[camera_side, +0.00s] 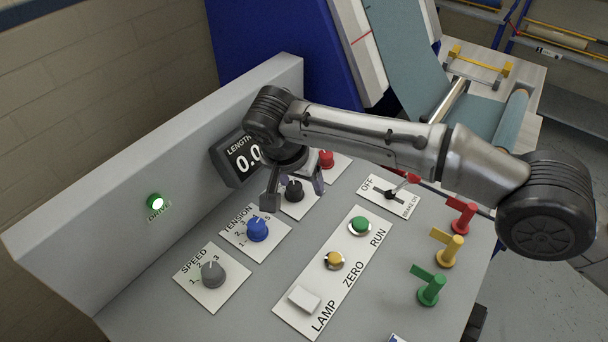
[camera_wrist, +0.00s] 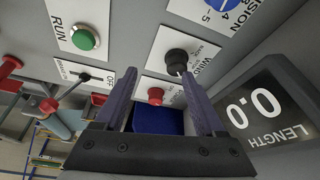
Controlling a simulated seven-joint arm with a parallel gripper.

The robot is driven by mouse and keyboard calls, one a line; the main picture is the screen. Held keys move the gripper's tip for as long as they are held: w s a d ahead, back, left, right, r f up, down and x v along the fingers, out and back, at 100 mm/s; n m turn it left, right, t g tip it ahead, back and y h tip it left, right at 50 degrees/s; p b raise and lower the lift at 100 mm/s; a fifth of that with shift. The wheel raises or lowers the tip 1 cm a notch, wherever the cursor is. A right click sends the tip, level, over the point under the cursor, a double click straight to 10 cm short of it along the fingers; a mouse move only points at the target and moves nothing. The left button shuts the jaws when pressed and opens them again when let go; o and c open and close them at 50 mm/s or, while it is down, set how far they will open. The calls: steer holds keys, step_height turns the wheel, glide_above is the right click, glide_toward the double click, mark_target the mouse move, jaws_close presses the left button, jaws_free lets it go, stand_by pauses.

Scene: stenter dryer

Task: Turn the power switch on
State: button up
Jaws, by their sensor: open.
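A red knob on a white plate, likely the power switch, shows in the side view (camera_side: 326,158) at the back of the panel and in the wrist view (camera_wrist: 155,95). Its label is too small and partly hidden to read, and I cannot tell its setting. My gripper (camera_side: 294,192) is open and points down over the back of the panel, close to the black knob (camera_side: 293,190). In the wrist view my gripper (camera_wrist: 159,74) has the red knob between its two fingers in the picture, apart from both. Nothing is held.
A blue tension knob (camera_side: 257,229) and grey speed knob (camera_side: 213,274) sit at front left. The brake lever (camera_side: 396,190), green run button (camera_side: 359,226) and yellow zero button (camera_side: 334,260) are to the right. The length display (camera_side: 243,158) reads 0.0. A green lamp (camera_side: 154,202) glows.

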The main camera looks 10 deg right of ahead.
steer(key=shift+a+n, duration=0.15)
steer(key=shift+n, duration=0.75)
steer(key=n, duration=0.2)
steer(key=s+a+n, duration=0.1)
steer(key=n, duration=0.1)
steer(key=shift+f+g+y, duration=0.3)
steer(key=shift+f+y, duration=0.1)
steer(key=shift+s+a+n, duration=0.1)
steer(key=shift+a+n, duration=0.05)
steer(key=shift+n, duration=0.85)
steer(key=shift+n+g+y, duration=0.3)
steer(key=shift+n+y, duration=0.2)
steer(key=shift+n, duration=0.5)
steer(key=shift+w+r+n, duration=0.25)
steer(key=shift+n, duration=0.65)
step_height(320, 180, up, 2)
steer(key=w+d+n+g+y, duration=0.1)
steer(key=w+d+n+y, duration=0.15)
steer(key=n, duration=0.25)
steer(key=n+y, duration=0.1)
steer(key=y, duration=0.1)
glide_toward(325, 158)
steer(key=shift+t, duration=0.4)
steer(key=x, duration=0.8)
steer(key=shift+w+d+f, duration=0.1)
steer(key=shift+w+f, duration=0.2)
